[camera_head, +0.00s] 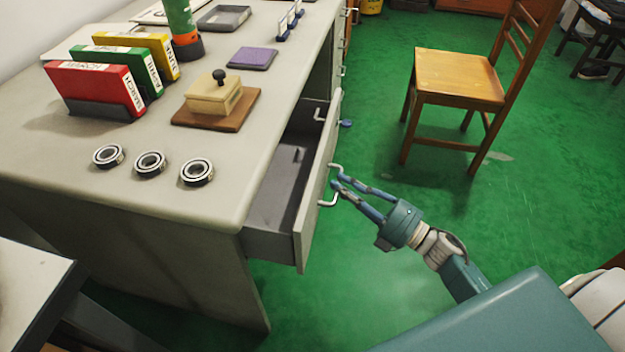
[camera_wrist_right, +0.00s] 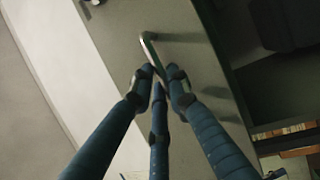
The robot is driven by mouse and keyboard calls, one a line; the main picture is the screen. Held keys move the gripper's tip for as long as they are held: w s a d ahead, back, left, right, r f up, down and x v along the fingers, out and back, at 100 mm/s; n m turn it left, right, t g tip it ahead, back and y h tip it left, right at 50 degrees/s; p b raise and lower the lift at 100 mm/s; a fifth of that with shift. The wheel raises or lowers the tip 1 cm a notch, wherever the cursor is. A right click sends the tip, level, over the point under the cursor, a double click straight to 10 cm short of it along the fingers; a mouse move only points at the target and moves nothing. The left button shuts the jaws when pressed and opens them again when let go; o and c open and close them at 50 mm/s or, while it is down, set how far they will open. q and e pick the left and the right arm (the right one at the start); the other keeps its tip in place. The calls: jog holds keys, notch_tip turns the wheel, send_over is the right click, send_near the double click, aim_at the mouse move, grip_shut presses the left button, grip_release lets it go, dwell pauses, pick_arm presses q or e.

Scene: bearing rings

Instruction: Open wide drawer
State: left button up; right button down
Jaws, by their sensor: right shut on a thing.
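The wide drawer (camera_head: 278,190) of the grey desk is pulled part way out, and its grey inside shows in the head view. The part of the inside that I can see is empty. Its front carries metal handles. My right gripper (camera_head: 336,178) is at the drawer front. In the right wrist view, its blue fingers (camera_wrist_right: 160,82) are closed around a metal handle (camera_wrist_right: 150,50). My left gripper is not in view.
On the desk top (camera_head: 215,225) are three bearing rings (camera_head: 150,164), a wooden box (camera_head: 214,95) on a brown board, and red, green and yellow binders (camera_head: 95,90). A wooden chair (camera_head: 460,75) stands to the right. Green floor (camera_head: 380,290) is clear beside the drawer.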

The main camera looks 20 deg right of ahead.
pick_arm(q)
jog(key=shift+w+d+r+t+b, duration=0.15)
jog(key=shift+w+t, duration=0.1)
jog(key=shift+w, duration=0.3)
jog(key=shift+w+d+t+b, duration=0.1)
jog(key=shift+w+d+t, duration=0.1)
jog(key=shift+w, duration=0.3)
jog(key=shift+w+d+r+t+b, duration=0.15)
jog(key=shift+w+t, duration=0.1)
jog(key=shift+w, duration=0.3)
pick_arm(e)
jog(key=s+d, duration=0.9)
jog(key=d, duration=0.4)
jog(key=shift+s+d, duration=0.2)
jog(key=shift+d, duration=0.2)
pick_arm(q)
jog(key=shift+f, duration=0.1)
pick_arm(e)
jog(key=c, duration=1.7)
grip_release()
jog(key=shift+o, duration=0.2)
